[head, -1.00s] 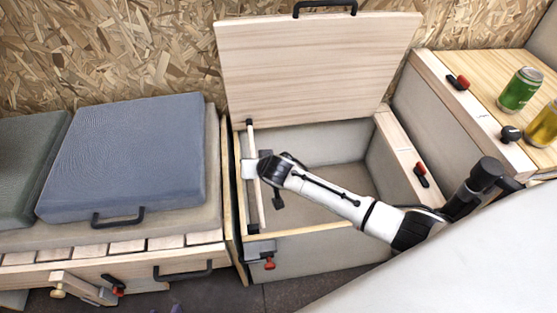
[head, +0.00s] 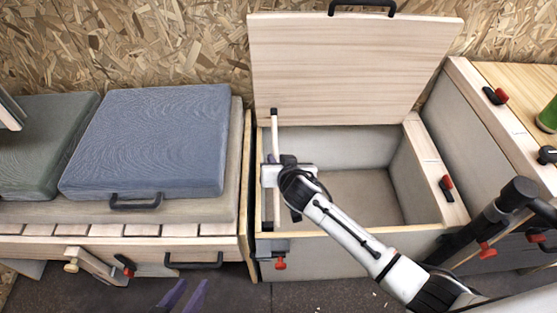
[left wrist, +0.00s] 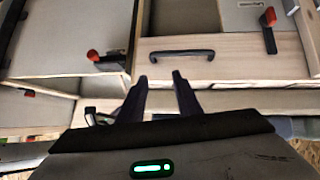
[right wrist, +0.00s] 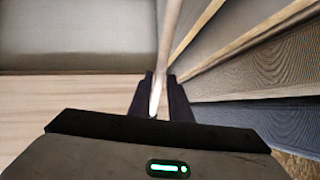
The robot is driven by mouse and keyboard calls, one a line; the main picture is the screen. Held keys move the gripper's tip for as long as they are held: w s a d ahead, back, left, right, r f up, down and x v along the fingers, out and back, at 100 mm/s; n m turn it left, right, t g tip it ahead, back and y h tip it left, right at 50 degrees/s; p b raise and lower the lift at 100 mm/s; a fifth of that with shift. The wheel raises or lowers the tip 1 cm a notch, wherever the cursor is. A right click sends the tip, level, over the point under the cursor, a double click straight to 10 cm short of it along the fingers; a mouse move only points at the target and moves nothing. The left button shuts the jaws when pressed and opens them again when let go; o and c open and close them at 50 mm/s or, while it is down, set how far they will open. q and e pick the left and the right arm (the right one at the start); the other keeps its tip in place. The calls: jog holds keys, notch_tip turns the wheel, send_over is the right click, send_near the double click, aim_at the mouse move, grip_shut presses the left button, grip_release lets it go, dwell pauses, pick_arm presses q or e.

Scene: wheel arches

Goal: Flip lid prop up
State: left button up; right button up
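The open lid (head: 350,70) of the right-hand bench box stands raised against the chipboard wall. The lid prop (head: 274,130) is a pale thin stick along the box's left side, its top end overlapping the lid's lower left corner in the picture. My right gripper (head: 270,178) is at the prop's middle. In the right wrist view the prop (right wrist: 170,35) passes between its fingers (right wrist: 160,95), which look shut on it. My left gripper (head: 183,297) is open and empty, low in front of the left bench. Its parted fingers also show in the left wrist view (left wrist: 162,85).
A blue cushion (head: 150,140) and a green cushion (head: 45,145) lie on the left bench. Red-handled latches (head: 280,262) sit on the fronts and edges. A wooden counter with a green can (head: 548,116) is at the right. The box interior (head: 360,190) looks empty.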

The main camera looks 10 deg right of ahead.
jog(key=shift+o, duration=1.2)
jog(key=shift+r, duration=0.1)
pick_arm(q)
jog(key=shift+s+f, duration=0.1)
jog(key=shift+s, duration=0.05)
